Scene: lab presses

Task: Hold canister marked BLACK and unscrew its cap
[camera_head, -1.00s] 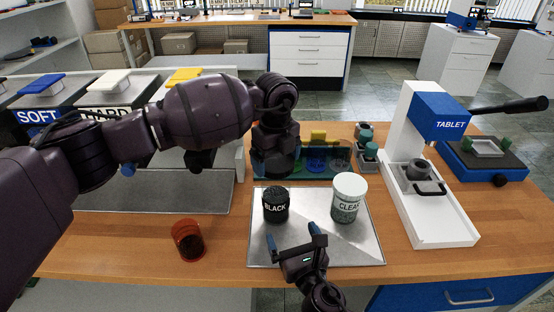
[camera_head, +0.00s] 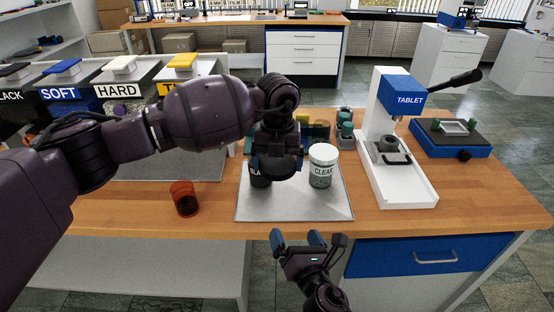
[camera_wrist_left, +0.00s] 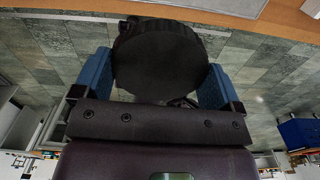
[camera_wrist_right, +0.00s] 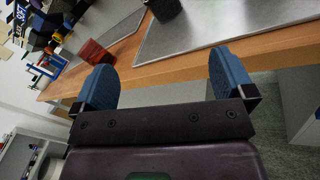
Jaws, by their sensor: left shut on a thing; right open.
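The black canister (camera_head: 257,172) marked BLACK is at the left of the metal tray (camera_head: 290,208), largely hidden behind my left gripper (camera_head: 276,168). The left gripper is shut on it; in the left wrist view its round black ribbed end (camera_wrist_left: 160,60) sits between the blue fingers. I cannot tell whether the canister touches the tray. Part of it also shows at the top of the right wrist view (camera_wrist_right: 165,8). My right gripper (camera_head: 296,240) is open and empty, in front of the table edge and lower than the tray.
A white-capped CLEAR canister (camera_head: 322,168) stands close on the right of the left gripper. A red cup (camera_head: 185,199) stands left of the tray. The TABLET press (camera_head: 398,150) is at the right. Bare tabletop lies between cup and tray.

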